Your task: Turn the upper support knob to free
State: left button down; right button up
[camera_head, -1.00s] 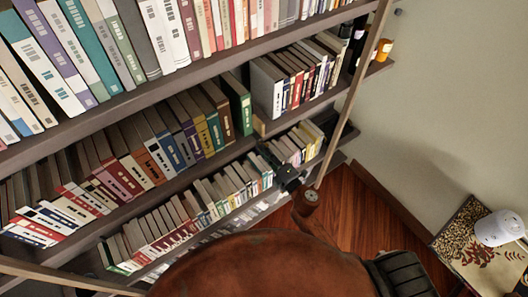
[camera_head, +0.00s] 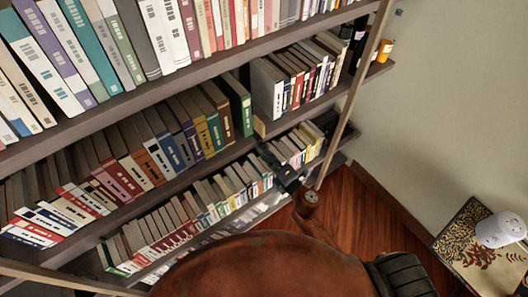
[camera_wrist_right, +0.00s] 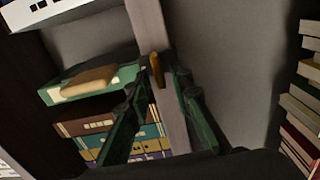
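In the right wrist view a small orange-brown knob or tab (camera_wrist_right: 156,70) stands upright against a pale grey upright bar (camera_wrist_right: 150,30). It looks like the support knob, but I cannot be sure it is the upper one. My right gripper (camera_wrist_right: 157,98) is open, its two dark green fingers spread on either side of the bar, with the knob between and slightly beyond the tips. No contact with the knob shows. In the head view the right gripper (camera_head: 270,160) is small and dark, at the lower shelves. The knob cannot be made out there. My left gripper is not in view.
A wooden block (camera_head: 260,128) sits beside a green book (camera_head: 240,100); book rows fill the shelves. A slanting pole (camera_head: 350,100) stands at the shelf's right end. A small table (camera_head: 470,250) with a white device (camera_head: 500,229) is at right. Wooden floor (camera_head: 350,210) is open between.

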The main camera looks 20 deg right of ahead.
jog(key=shift+o, duration=0.2)
jog(key=shift+s+d, duration=0.1)
jog(key=shift+s, duration=0.05)
jog(key=v, duration=1.1)
jog(key=shift+s, duration=0.4)
jog(key=shift+d, duration=0.1)
